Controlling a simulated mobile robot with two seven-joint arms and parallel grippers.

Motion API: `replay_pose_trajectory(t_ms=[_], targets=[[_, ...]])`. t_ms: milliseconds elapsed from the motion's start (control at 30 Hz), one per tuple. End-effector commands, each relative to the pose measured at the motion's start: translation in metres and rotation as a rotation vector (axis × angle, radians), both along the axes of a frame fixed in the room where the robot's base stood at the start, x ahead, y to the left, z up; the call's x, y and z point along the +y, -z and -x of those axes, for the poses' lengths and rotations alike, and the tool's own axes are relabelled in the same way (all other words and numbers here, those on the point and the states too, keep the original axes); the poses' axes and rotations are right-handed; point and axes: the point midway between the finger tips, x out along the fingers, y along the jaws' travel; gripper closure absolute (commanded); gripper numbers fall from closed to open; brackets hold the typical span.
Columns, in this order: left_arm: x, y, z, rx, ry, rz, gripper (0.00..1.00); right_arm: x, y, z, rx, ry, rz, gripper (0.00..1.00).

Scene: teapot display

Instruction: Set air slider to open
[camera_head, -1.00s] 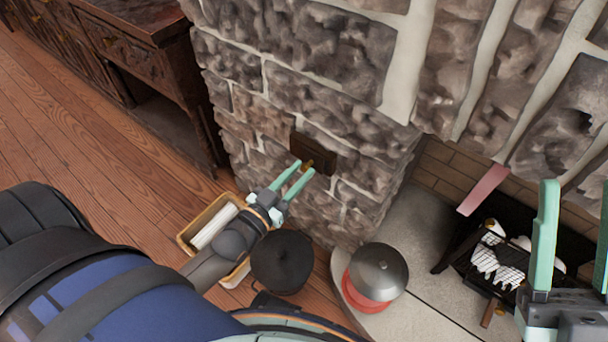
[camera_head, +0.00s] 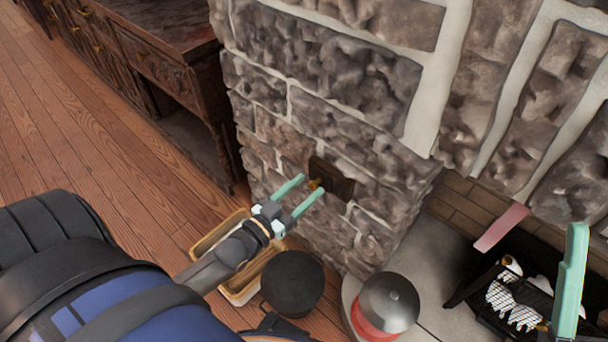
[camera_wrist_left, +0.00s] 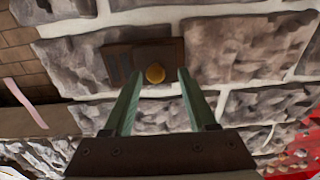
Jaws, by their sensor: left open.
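The air slider is a dark brown plate (camera_head: 334,180) with a brass knob (camera_head: 315,184), set in the stone wall. In the left wrist view the plate (camera_wrist_left: 118,62) has slots at its left, and the round knob (camera_wrist_left: 155,73) sits at its middle. My left gripper (camera_head: 312,184) is open at the knob. In the left wrist view the knob appears between the fingertips (camera_wrist_left: 161,72), closer to the left one. I cannot tell whether a finger touches it. One finger of my right gripper (camera_head: 573,270) shows at the right edge, with nothing against it.
The rough stone wall (camera_head: 340,110) stands right before my left fingers. Below are a wooden box (camera_head: 240,292), a black pot (camera_head: 292,283) and a red pot with a metal lid (camera_head: 389,300). A fire grate (camera_head: 515,305) and a pink strip (camera_head: 501,229) are at right.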

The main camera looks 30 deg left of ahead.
Motion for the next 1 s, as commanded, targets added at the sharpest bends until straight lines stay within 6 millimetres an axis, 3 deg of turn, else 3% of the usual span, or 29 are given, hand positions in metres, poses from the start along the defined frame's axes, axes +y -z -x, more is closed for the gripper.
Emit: replay_pose_trajectory(t_ms=[167, 500, 700, 1000], targets=[[0.001, -0.001, 0.011, 0.004, 0.001, 0.0, 0.42, 0.0, -0.005, 0.0, 0.0, 0.002, 0.003, 0.5], [0.011, -0.002, 0.081, 0.006, 0.0, -0.001, 0.42, -0.002, -0.028, 0.001, -0.024, 0.025, 0.015, 0.5], [0.016, -0.001, 0.112, 0.004, -0.001, -0.001, 0.42, -0.004, -0.035, 0.001, -0.031, 0.041, 0.024, 0.5], [0.018, 0.0, 0.124, 0.0, 0.0, -0.001, 0.42, -0.004, -0.036, 0.001, -0.032, 0.044, 0.029, 0.5]])
